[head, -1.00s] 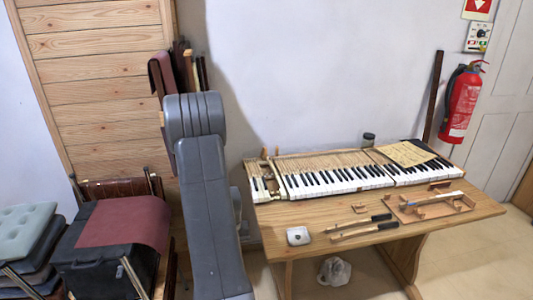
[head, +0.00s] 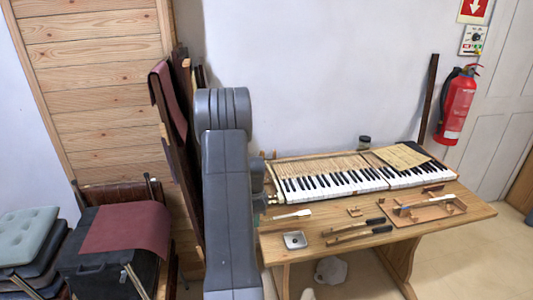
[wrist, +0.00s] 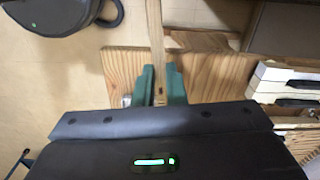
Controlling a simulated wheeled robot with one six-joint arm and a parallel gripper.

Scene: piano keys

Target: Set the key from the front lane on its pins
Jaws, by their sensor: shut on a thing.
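My gripper (wrist: 159,90) has green fingers, closed on the narrow wooden shaft of a key (wrist: 154,35) in the wrist view. The shaft runs up out of the top of that view, above the bench's wood. In the head view, the key's white end (head: 291,214) points right over the bench's left front. The gripper itself is largely hidden there behind my grey arm. The piano keyboard (head: 340,184) lies along the back of the bench.
The wooden bench (head: 470,216) carries a small metal dish (head: 294,240), two dark-handled tools (head: 355,229) and a wooden tray (head: 430,211) with parts. A yellowish sheet (head: 402,156) lies on the keyboard. A jar (head: 364,142) stands behind it.

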